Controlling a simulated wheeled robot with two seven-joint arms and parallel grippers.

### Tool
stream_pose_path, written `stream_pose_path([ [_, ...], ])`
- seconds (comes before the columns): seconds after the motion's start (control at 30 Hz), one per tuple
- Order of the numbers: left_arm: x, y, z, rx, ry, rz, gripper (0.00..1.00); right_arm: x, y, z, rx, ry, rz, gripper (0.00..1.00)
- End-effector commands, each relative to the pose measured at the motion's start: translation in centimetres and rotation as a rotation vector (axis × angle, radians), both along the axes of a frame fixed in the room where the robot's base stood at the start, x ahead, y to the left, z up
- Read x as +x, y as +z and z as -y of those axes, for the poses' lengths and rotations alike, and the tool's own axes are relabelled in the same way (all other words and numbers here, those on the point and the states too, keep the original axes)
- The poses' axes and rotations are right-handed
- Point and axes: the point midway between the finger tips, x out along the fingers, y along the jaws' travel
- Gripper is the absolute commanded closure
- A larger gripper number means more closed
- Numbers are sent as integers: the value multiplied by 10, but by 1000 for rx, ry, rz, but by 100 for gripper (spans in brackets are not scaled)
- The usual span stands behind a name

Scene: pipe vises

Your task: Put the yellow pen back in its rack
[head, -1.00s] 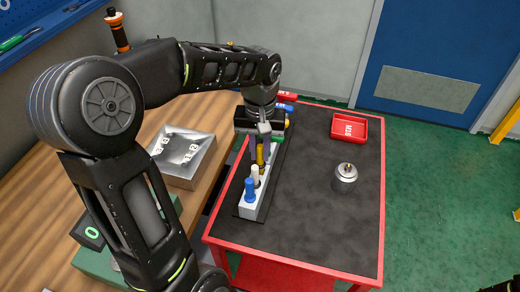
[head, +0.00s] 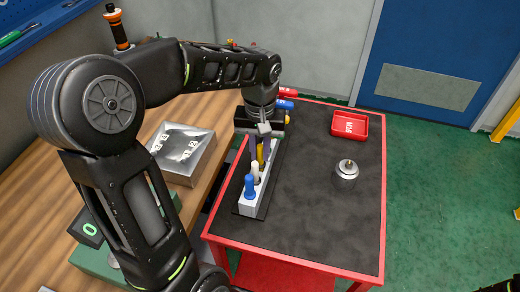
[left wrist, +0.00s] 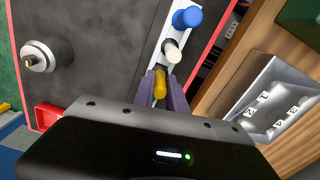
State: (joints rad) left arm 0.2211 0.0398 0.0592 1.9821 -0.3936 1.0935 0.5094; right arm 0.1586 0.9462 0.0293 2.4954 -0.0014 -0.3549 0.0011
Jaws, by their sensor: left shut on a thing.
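The yellow pen (head: 260,152) stands at the white rack (head: 248,208), in line behind a white pen (head: 255,172) and a blue pen (head: 249,187). My left gripper (head: 260,148) points down over the rack and is shut on the yellow pen. In the left wrist view the pen's yellow end (left wrist: 160,84) shows between the two fingers of my left gripper (left wrist: 164,90). The pen's lower part is hidden, so I cannot tell how deep it sits in the rack.
The rack stands on a dark-topped red cart (head: 310,225). A red tray (head: 349,124) and a round metal part (head: 347,169) are on its right. A metal box (head: 182,152) is on the wooden bench at left. The cart's front middle is clear.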

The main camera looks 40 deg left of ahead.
Motion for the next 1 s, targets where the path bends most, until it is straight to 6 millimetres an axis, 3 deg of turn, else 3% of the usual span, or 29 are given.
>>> stream_pose_path([
  [1.0, 0, -13, 0, 0, 0, 0, 100, 0, -10, 0, 0, 0, 1, 15],
])
